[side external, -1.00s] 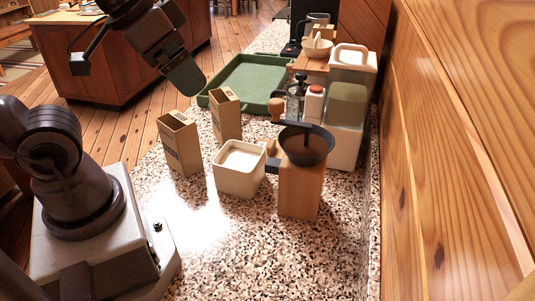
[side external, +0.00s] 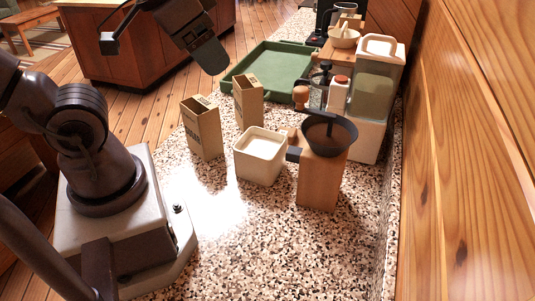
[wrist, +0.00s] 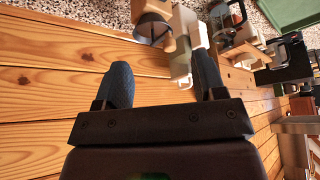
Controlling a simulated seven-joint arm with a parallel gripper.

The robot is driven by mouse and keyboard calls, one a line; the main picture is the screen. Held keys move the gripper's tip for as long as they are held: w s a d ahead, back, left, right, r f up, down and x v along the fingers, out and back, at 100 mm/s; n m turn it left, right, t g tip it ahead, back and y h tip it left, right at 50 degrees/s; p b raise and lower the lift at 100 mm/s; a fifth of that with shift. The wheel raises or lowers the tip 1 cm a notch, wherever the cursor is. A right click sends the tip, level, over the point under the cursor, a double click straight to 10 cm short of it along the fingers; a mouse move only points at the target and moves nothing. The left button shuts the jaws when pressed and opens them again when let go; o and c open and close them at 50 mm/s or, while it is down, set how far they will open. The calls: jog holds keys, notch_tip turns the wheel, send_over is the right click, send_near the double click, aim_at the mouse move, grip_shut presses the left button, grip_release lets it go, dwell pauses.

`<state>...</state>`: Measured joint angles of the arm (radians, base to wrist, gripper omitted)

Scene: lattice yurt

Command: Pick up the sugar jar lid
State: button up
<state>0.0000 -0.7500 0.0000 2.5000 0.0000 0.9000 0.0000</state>
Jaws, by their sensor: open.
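A cream square jar (side external: 260,170) stands on the speckled counter. A pale white surface (side external: 264,147) sits inside its rim; I cannot tell whether it is a lid or sugar. No separate lid marked as the sugar jar's is clear to me. A tall cream container at the right has a white framed top (side external: 381,46). My gripper (side external: 210,57) is up in the air left of the green tray, well away from the jar. In the wrist view, my gripper (wrist: 163,82) has its two fingers wide apart, with nothing held between them.
A wooden grinder (side external: 319,182) with a dark funnel stands close right of the jar. Two open cardboard cartons (side external: 206,134) (side external: 249,105) stand left of and behind it. The green tray (side external: 274,75) lies farther back. A wooden wall (side external: 462,150) bounds the right. The front counter is clear.

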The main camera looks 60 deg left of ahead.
jog(key=shift+c, duration=1.1)
jog(key=n+g+y, duration=0.1)
jog(key=n+g, duration=0.4)
jog(key=n, duration=0.4)
send_near(293, 131)
jog(key=f, duration=1)
jog(key=shift+w+a, duration=0.2)
jog(key=shift+a, duration=0.15)
grip_shut()
